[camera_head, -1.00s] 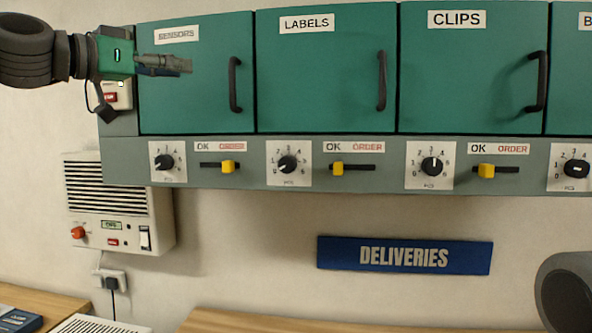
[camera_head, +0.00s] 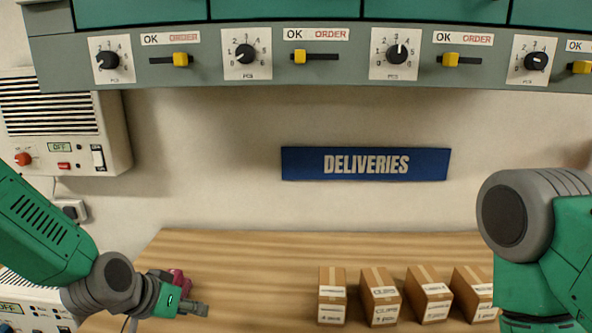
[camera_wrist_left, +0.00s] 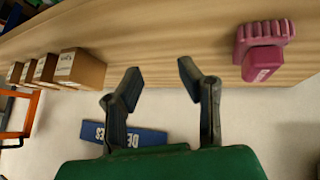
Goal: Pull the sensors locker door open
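The sensors locker door (camera_head: 140,10) is the leftmost green door at the top of the head view. Only its bottom strip shows; its label and handle are above the frame, so whether it is fully shut cannot be told now. My left gripper (camera_head: 195,308) is low over the wooden worktop, well below the locker. In the left wrist view its two fingers (camera_wrist_left: 160,76) are spread apart with nothing between them. My right arm shows at the right edge of the head view, but its gripper is out of view.
The grey panel (camera_head: 215,72) with dials and yellow sliders runs under the lockers. A wall unit (camera_head: 60,125) hangs at left. Several cartons (camera_head: 380,290) stand on the worktop (camera_head: 240,260). A maroon ridged object (camera_wrist_left: 262,50) lies near my left gripper. The blue DELIVERIES sign (camera_head: 365,163) is on the wall.

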